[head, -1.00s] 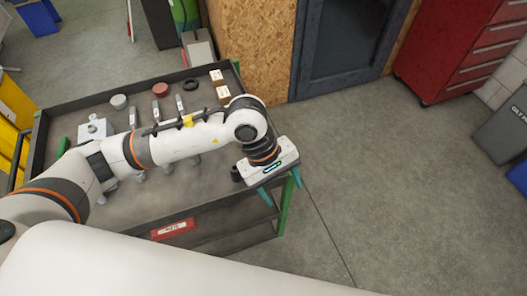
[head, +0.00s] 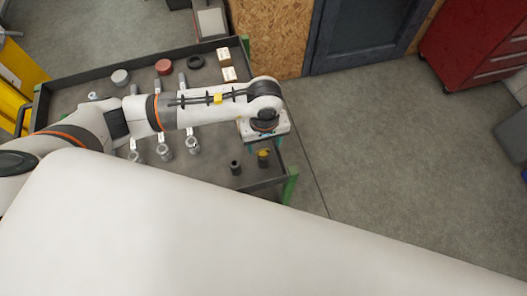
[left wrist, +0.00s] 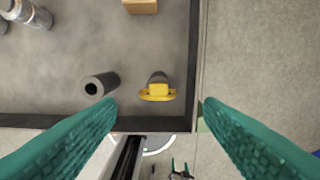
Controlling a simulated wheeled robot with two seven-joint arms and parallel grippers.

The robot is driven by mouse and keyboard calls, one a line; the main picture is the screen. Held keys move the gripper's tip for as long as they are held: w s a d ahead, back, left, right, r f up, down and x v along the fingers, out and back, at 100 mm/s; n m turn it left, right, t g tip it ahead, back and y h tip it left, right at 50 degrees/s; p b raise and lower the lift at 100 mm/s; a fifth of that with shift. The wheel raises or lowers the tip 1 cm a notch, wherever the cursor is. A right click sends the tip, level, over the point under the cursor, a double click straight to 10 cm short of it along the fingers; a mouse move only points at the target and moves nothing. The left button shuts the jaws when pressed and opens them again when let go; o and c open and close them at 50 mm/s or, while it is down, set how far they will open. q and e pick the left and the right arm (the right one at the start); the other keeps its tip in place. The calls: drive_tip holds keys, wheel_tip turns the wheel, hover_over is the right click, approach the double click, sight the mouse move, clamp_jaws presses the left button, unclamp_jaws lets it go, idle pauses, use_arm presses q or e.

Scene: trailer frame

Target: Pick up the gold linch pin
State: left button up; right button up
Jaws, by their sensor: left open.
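The gold linch pin (head: 263,153) shows as a yellow piece by a short dark cylinder at the cart's front right corner. My left gripper (left wrist: 159,106) is open and empty, with one teal finger on each side of the pin in view. It looks down from above and the fingers appear apart from the pin.
A dark hollow cylinder (left wrist: 101,84) lies left of the pin. The cart's raised rim (left wrist: 193,60) runs close to the pin's right. Small boxes (head: 228,74), a black ring (head: 195,62) and several metal fittings (head: 164,152) are also on the cart. Floor right of it is clear.

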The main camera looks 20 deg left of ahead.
sight(263, 151)
use_arm(q)
wheel_tip(263, 151, down, 4)
drive_tip(key=shift+a+r+p, duration=0.15)
drive_tip(key=shift+r+p, duration=0.1)
drive_tip(key=shift+p, duration=0.7)
drive_tip(key=shift+f, duration=0.65)
drive_tip(key=c, duration=0.8)
drive_tip(key=shift+c, duration=0.8)
use_arm(e)
drive_tip(key=shift+w+r, duration=0.95)
drive_tip(key=shift+r, duration=0.2)
